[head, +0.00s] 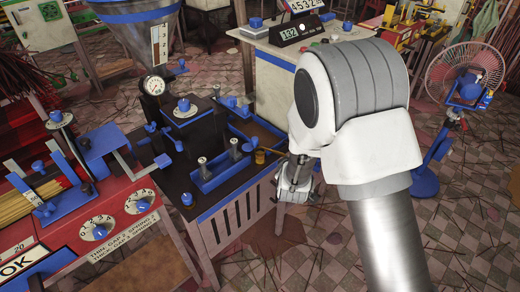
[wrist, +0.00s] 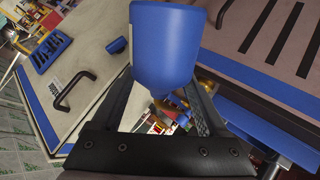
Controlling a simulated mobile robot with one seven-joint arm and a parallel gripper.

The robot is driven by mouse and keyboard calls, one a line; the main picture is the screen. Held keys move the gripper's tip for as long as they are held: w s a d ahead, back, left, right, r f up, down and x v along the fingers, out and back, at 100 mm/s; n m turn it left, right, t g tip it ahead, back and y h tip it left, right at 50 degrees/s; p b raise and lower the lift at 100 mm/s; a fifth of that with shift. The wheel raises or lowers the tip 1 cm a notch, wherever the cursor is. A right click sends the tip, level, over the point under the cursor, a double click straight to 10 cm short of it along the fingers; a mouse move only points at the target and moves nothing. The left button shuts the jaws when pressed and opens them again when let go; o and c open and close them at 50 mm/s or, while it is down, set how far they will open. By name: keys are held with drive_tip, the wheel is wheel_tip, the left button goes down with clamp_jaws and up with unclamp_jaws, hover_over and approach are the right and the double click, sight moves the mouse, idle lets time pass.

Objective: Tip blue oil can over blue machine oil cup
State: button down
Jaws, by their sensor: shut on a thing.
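My gripper (wrist: 167,82) is shut on the blue oil can (wrist: 165,45), whose smooth blue body stands between the two dark fingers in the wrist view. In the head view my gripper (head: 296,180) is at the right edge of the dark machine table, and my white arm hides the can's body. A thin yellowish spout-like piece (head: 272,150) reaches left from it, close to a small brass-coloured cup (head: 260,157) at the table's edge. I cannot tell which fitting is the blue machine oil cup, nor how far the can is tilted.
A blue tray (head: 222,175) with upright metal posts sits on the machine table, left of my gripper. A pressure gauge (head: 154,86) and a blue-topped stand (head: 184,106) rise behind.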

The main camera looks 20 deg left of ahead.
drive_tip(key=shift+f+m+t+y+b, duration=0.4)
drive_tip(key=shift+f+b, duration=0.4)
drive_tip(key=shift+b, duration=1.65)
